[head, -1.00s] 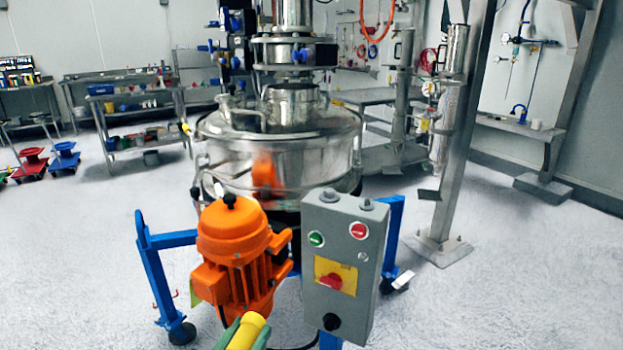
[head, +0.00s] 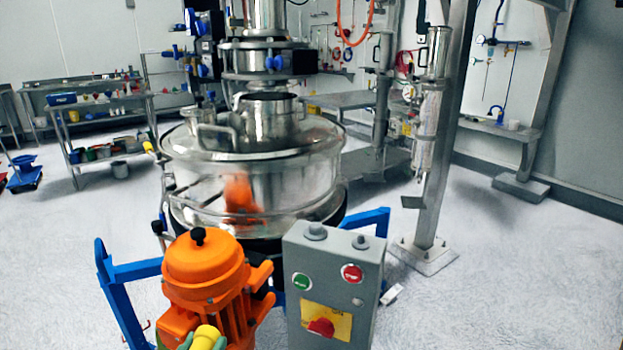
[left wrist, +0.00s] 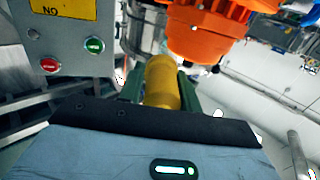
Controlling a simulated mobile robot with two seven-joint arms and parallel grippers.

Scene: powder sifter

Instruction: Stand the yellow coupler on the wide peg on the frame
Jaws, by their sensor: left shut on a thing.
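The yellow coupler (left wrist: 162,84) is a short yellow cylinder between the green fingers of my left gripper (left wrist: 160,90) in the left wrist view. The gripper is shut on it. In the head view the yellow coupler (head: 206,336) shows at the bottom edge, in front of the orange motor (head: 204,275); the green fingertips of my left gripper (head: 204,342) are beside it. I cannot pick out the wide peg. The blue frame (head: 115,285) shows around the motor and control box. My right gripper is not in view.
The grey control box (head: 335,280) stands right of the motor. The large steel sifter (head: 290,180) rises behind both. A steel post (head: 440,150) stands on the right. A bench with containers (head: 105,130) is at the back left. Open floor lies to both sides.

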